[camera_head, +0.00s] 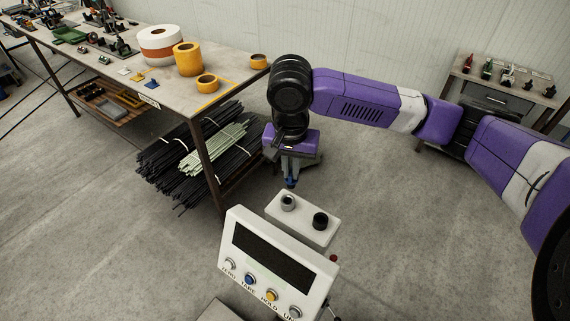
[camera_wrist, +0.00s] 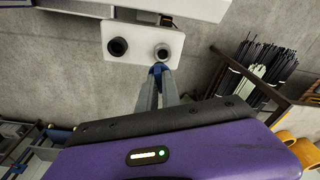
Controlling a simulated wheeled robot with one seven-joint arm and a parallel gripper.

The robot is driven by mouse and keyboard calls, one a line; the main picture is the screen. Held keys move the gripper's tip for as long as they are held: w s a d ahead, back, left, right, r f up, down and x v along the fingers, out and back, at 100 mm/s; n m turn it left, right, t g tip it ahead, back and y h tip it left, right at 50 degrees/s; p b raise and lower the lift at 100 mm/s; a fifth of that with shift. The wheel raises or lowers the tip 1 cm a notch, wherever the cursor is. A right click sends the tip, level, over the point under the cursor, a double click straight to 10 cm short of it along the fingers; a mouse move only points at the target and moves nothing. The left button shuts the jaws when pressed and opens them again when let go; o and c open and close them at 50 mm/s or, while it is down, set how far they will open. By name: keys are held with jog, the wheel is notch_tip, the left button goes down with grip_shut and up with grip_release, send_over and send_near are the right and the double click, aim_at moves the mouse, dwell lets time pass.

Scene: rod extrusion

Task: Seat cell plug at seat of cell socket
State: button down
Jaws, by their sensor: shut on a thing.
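My gripper (camera_head: 289,172) points down, with its fingers shut on a small blue piece, which I take to be the cell plug (camera_head: 291,183). The plug also shows between the fingertips in the wrist view (camera_wrist: 157,68); the fingers hide most of it. A white block (camera_head: 304,228) below bears two round sockets, one grey-rimmed (camera_head: 288,202) and one black (camera_head: 320,220). I cannot tell which is the cell socket. In the wrist view the plug's end lies just beside the grey socket (camera_wrist: 162,53), with the black socket (camera_wrist: 117,46) farther left. The plug appears above the block, apart from both sockets.
A white display unit (camera_head: 272,262) with a dark screen and several buttons stands in front of the block. A workbench (camera_head: 205,103) at left carries tape rolls, with bundled rods (camera_head: 200,153) beneath. Another bench (camera_head: 505,85) stands at back right. Open floor lies right of the block.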

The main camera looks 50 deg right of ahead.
aim_at(288, 183)
jog(key=shift+w+n, duration=0.4)
jog(key=shift+w+a+n, duration=0.1)
jog(key=shift+n, duration=0.4)
jog(key=shift+f+b, duration=1.7)
jog(key=shift+f, duration=1.15)
jog(key=shift+p, duration=0.65)
jog(key=shift+f+b, duration=1)
jog(key=shift+f, duration=0.75)
